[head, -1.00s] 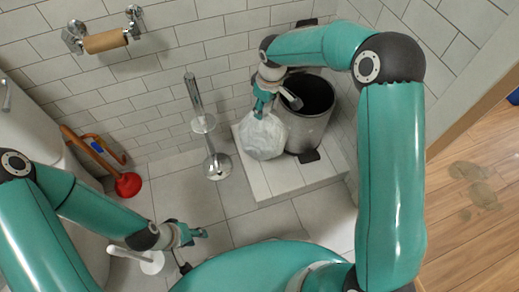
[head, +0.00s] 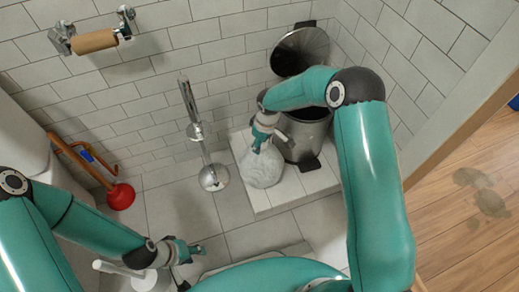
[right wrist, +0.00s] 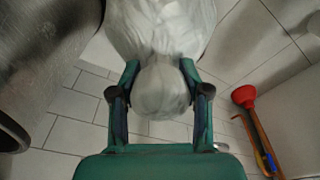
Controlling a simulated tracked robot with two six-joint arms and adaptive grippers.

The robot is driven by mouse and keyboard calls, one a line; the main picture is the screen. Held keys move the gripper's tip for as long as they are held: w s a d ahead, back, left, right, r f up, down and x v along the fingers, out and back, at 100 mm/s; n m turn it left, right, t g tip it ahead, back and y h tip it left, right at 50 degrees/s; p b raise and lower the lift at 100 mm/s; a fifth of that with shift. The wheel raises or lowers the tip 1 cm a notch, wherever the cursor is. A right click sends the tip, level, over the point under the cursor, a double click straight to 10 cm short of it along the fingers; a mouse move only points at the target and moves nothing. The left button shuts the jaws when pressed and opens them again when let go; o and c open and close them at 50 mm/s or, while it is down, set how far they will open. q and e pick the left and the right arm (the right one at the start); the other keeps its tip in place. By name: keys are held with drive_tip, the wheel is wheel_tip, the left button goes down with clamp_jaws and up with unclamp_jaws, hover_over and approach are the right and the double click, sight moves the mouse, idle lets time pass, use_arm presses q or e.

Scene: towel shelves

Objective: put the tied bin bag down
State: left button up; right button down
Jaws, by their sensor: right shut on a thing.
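The tied bin bag (head: 262,170) is whitish, translucent and rounded. It is at the left side of the raised tiled step, just left of the bin; I cannot tell whether it touches the step. My right gripper (head: 260,138) is shut on the top of the bag. In the right wrist view the bag (right wrist: 165,28) extends beyond the fingers, and its gathered top (right wrist: 163,92) bulges between them. My left gripper (head: 197,250) is low over the floor at the lower left, away from the bag; its finger gap is unclear.
The metal bin (head: 308,140) stands on the tiled step (head: 318,181) with its round lid (head: 300,50) raised, partly behind my right arm. A toilet brush stand (head: 213,178) and red plunger (head: 120,197) stand to the left. Floor between them and the step is clear.

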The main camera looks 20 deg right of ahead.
drive_tip(key=shift+f+b, duration=0.3)
drive_tip(key=shift+f, duration=1)
drive_tip(key=c, duration=0.5)
unclamp_jaws()
drive_tip(key=shift+f, duration=0.15)
drive_tip(key=shift+c, duration=0.2)
drive_tip(key=r+p, duration=0.1)
drive_tip(key=r, duration=0.3)
drive_tip(key=r+p, duration=0.1)
drive_tip(key=r, duration=0.2)
drive_tip(key=s+r+p, duration=0.1)
drive_tip(key=r+p, duration=0.1)
drive_tip(key=r, duration=0.2)
drive_tip(key=shift+s+d+r, duration=0.1)
drive_tip(key=shift+d+r, duration=0.25)
drive_tip(key=s+a+f+m+y, duration=0.1)
drive_tip(key=s+a+f+m, duration=0.1)
drive_tip(key=s, duration=0.6)
drive_tip(key=s+a+f+m+y, duration=0.1)
drive_tip(key=s+f+m, duration=0.3)
drive_tip(key=s, duration=0.5)
drive_tip(key=s+a+f+m+y, duration=0.1)
drive_tip(key=s+a+f+m, duration=0.1)
drive_tip(key=s+f, duration=0.4)
drive_tip(key=shift+s+a+f+m+g, duration=0.25)
drive_tip(key=shift+s+a+m, duration=0.2)
drive_tip(key=shift+s, duration=0.8)
